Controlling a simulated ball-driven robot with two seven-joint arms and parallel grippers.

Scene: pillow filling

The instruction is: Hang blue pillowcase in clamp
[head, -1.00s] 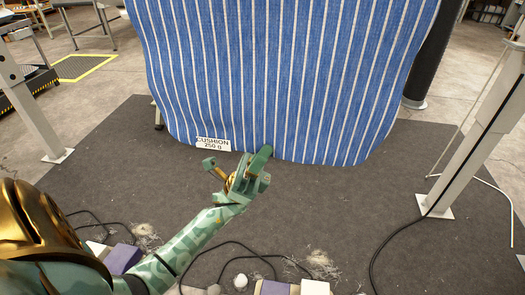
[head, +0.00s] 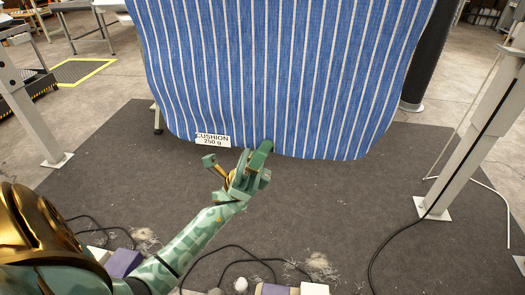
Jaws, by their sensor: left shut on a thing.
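The blue pillowcase (head: 285,75) with white stripes hangs spread out across the upper middle of the head view. Its top runs out of the picture. A white label (head: 212,141) reading "CUSHION 250 g" sits near its bottom edge. My left gripper (head: 260,156) is at the pillowcase's bottom edge, right of the label, and is shut on the cloth there. The exact grip is partly hidden by the fingers. My right gripper is not in view. The clamp is not in view.
Light metal posts stand at the left (head: 38,125) and right (head: 465,150). Black cables (head: 375,245) cross the dark mat (head: 330,205). Purple and white blocks (head: 275,289) and loose fluff (head: 318,263) lie at the bottom. The mat between the posts is mostly clear.

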